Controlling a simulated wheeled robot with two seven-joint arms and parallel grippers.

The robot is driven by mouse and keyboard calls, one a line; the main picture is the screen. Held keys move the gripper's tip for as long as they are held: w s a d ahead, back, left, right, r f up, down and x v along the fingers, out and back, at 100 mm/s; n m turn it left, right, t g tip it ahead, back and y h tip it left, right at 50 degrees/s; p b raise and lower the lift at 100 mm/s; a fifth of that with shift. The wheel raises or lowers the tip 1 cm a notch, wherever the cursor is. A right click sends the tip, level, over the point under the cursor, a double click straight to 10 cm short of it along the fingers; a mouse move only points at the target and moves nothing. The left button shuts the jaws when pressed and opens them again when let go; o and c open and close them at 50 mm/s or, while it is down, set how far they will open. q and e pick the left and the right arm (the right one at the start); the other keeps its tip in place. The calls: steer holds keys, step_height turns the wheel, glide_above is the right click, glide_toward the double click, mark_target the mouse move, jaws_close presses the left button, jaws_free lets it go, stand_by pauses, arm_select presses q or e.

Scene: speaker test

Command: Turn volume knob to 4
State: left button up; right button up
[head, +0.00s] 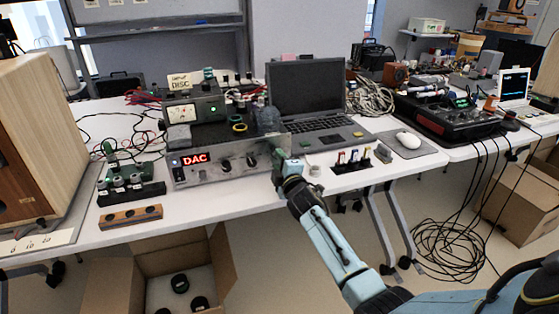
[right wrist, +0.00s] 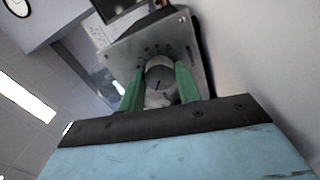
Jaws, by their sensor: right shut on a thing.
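The silver amplifier (head: 215,170) sits near the front edge of the white table, with a red DAC display (head: 195,159) at the left of its front panel. Two dark knobs show along the panel. My right gripper (head: 279,161) is at the panel's right end and hides what is there. In the right wrist view its green fingers stand on either side of a round grey volume knob (right wrist: 160,72) and are shut on it. A dark pointer line shows on the knob's face. The scale marks around it are too small to read. My left gripper is out of view.
A wooden speaker (head: 40,135) stands at the left. Small connectors in a black holder (head: 352,160) stand right of my gripper.

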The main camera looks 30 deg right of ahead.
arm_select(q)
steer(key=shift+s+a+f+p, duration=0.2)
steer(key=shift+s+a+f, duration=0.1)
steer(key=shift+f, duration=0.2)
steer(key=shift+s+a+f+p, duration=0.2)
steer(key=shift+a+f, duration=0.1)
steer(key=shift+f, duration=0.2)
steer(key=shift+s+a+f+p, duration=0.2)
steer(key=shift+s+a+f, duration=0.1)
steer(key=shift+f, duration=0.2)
arm_select(e)
steer(key=shift+m, duration=2.2)
steer(key=o, duration=1)
steer(key=shift+c, duration=0.2)
steer(key=shift+s+a, duration=0.1)
steer(key=shift+s, duration=0.15)
steer(key=p+v, duration=0.2)
steer(key=v, duration=0.2)
steer(key=shift+s, duration=0.35)
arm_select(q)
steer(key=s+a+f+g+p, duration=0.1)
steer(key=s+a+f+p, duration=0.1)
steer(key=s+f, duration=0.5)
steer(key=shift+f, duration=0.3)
arm_select(e)
steer(key=v, duration=0.8)
